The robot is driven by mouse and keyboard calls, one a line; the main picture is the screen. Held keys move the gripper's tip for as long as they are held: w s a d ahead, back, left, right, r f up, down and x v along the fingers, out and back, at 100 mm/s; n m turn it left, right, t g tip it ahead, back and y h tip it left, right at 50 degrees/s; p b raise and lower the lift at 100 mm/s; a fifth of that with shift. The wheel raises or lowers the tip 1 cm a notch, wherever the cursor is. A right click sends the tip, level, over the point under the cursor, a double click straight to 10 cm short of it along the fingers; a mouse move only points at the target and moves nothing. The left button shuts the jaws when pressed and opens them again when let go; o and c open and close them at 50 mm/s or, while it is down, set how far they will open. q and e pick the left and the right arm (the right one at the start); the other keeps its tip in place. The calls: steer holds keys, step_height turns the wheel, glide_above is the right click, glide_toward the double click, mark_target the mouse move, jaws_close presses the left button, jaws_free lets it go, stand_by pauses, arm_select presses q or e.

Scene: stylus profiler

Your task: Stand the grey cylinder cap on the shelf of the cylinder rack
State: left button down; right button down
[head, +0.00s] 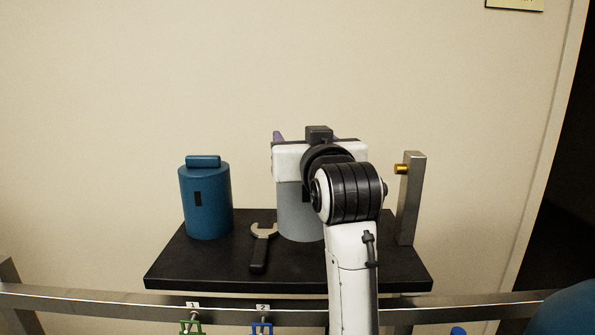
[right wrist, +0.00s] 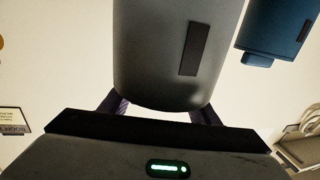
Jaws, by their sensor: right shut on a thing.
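The grey cylinder cap (head: 296,212) is upright over the black shelf (head: 200,275) of the rack, partly hidden by my right arm. In the right wrist view the cap (right wrist: 165,50) shows a dark rectangular patch on its side. My right gripper (head: 318,152) is at the cap's top, shut on it. Its purple fingers show on either side of the cap in the right wrist view. The cap's lower edge appears at the shelf's surface, but I cannot tell whether it touches. My left gripper is not in view.
A blue cylinder cap (head: 205,205) stands on the shelf's left part. A wrench (head: 260,250) lies between the two caps. A metal post (head: 411,200) with a brass knob rises at the right end. A metal rail (head: 90,302) runs in front, with tagged hooks below the shelf.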

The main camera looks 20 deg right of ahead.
mark_target(305, 187)
steer(key=shift+f+b, duration=0.3)
steer(key=shift+f, duration=1.6)
steer(key=shift+f, duration=0.15)
steer(key=c, duration=0.7)
jaws_free()
steer(key=shift+f, duration=0.1)
steer(key=shift+o, duration=0.2)
steer(key=v, duration=1.2)
steer(key=shift+a, duration=0.1)
